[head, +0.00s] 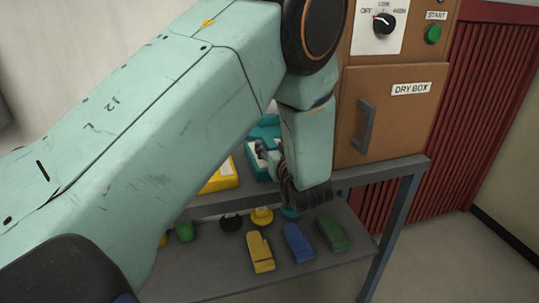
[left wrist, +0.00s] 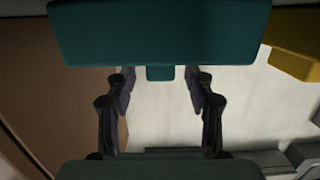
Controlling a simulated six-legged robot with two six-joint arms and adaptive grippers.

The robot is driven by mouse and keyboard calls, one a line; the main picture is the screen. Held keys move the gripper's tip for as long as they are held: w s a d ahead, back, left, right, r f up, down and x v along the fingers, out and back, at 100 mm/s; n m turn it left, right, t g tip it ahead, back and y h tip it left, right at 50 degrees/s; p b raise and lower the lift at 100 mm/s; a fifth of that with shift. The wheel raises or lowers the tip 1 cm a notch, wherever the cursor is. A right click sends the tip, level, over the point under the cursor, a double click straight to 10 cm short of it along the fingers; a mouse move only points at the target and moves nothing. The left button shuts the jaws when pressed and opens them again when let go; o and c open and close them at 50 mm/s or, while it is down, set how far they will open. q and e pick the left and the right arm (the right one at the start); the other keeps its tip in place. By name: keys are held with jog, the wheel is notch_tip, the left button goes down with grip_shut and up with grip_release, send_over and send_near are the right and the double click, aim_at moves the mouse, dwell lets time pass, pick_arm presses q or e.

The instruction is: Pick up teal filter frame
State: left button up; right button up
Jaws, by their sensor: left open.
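The teal filter frame (left wrist: 160,35) fills the upper middle of the left wrist view, with a small teal tab (left wrist: 160,73) sticking out toward me. In the head view the teal frame (head: 265,131) is on the upper shelf, partly hidden behind my left arm and gripper. My left gripper (head: 264,150) is close in front of it. In the left wrist view the left gripper (left wrist: 160,88) is open, its two fingers either side of the tab with gaps on both sides. My right gripper is not in view.
A yellow frame (head: 221,177) with a pale face is left of the teal one; yellow also shows in the left wrist view (left wrist: 295,45). The brown dry box (head: 400,130) stands on the right. Yellow (head: 260,252), blue (head: 298,243) and green (head: 331,234) pieces lie on the lower shelf.

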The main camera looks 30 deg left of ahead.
pick_arm(q)
jog(key=shift+w+a+f, duration=0.15)
jog(key=shift+a+f, duration=0.1)
jog(key=shift+a, duration=0.1)
jog(key=shift+d+r, duration=0.2)
jog(key=shift+d, duration=0.15)
jog(key=c, duration=0.3)
jog(key=shift+s, duration=0.2)
jog(key=shift+c, duration=0.9)
jog(key=shift+a+f, duration=0.1)
jog(key=shift+a, duration=0.1)
jog(key=shift+c, duration=1.4)
jog(key=shift+d, duration=0.1)
grip_shut()
jog(key=shift+w, duration=0.1)
